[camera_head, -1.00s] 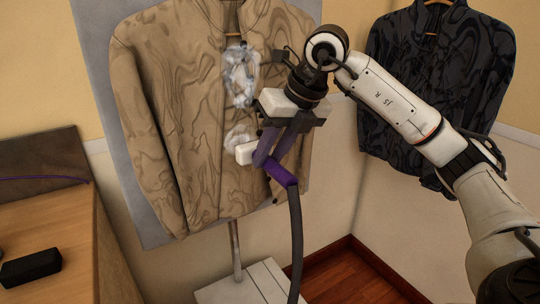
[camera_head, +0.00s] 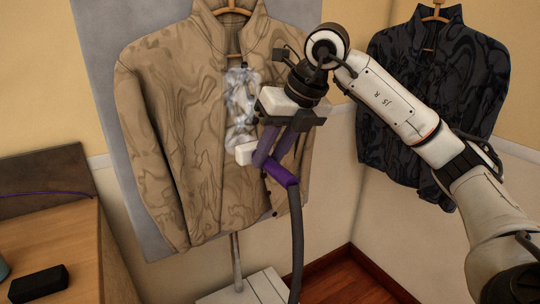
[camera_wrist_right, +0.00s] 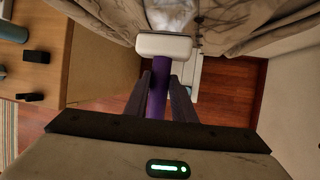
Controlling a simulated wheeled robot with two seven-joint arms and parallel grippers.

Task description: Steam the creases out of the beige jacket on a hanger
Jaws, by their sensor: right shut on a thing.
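The beige jacket (camera_head: 185,130) hangs on a wooden hanger (camera_head: 232,9) in front of a grey board, with dark swirling crease marks over its sleeves and body. My right gripper (camera_head: 268,160) is shut on the purple handle of the steamer (camera_head: 282,175). The steamer's white head (camera_head: 243,153) is at the jacket's front, right of its middle; I cannot tell whether it touches the cloth. White steam rises above the head. In the right wrist view the white head (camera_wrist_right: 164,45) faces the jacket (camera_wrist_right: 255,22). My left gripper is not in view.
A dark patterned jacket (camera_head: 432,100) hangs on the right wall. A grey hose (camera_head: 296,240) runs down from the steamer past a white base (camera_head: 245,288). A wooden counter (camera_head: 60,245) with a black box (camera_head: 38,284) stands at left.

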